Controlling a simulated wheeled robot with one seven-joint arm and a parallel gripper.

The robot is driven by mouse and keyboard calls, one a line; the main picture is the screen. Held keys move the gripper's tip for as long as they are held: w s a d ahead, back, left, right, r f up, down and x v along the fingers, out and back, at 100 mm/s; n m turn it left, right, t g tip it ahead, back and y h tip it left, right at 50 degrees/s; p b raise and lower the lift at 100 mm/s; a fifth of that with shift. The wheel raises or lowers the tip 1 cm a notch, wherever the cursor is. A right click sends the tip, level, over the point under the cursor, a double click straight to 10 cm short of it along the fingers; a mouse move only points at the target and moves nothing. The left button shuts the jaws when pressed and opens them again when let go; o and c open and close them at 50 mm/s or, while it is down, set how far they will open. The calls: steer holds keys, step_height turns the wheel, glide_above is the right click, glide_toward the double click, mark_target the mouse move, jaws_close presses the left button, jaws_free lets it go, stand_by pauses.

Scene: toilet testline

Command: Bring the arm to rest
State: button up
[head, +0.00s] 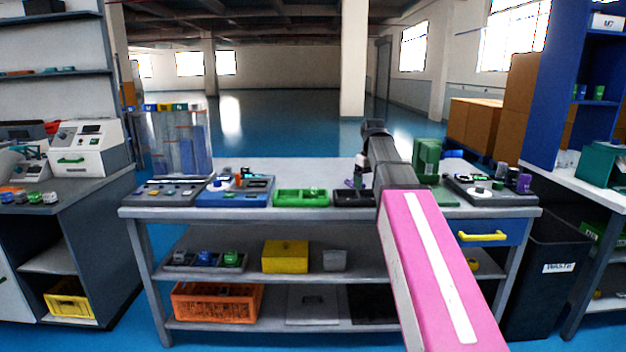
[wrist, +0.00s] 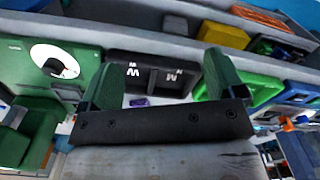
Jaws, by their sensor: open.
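My arm, with a pink link and a dark wrist, reaches forward over the workbench (head: 240,216) in the head view. My gripper (wrist: 165,80) shows in the wrist view with its two green fingers spread apart and nothing between them. It is above the bench top, facing a black tray (wrist: 150,72) marked with white letters. A small purple item (wrist: 139,101) shows near that tray, between the fingers in the picture. In the head view my gripper is mostly hidden behind the dark wrist.
A green tray (head: 301,198), a blue kit tray (head: 235,192) and a grey kit tray (head: 490,192) line the bench. A green block-like device (head: 427,160) stands just right of my wrist. Shelves below hold a yellow box (head: 285,257) and an orange crate (head: 217,302). A waste bin (head: 548,275) stands right.

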steer(key=s+f+m, duration=0.1)
steer(key=s+f, duration=0.5)
steer(key=f, duration=0.6)
steer(key=s+f+m, duration=0.2)
steer(key=s+f, duration=0.4)
steer(key=f, duration=0.6)
steer(key=s+f+m, duration=0.1)
steer(key=s+f, duration=0.5)
steer(key=f, duration=0.6)
steer(key=shift+s+a+f, duration=0.15)
steer(key=shift+s+f, duration=0.2)
steer(key=shift+f, duration=0.05)
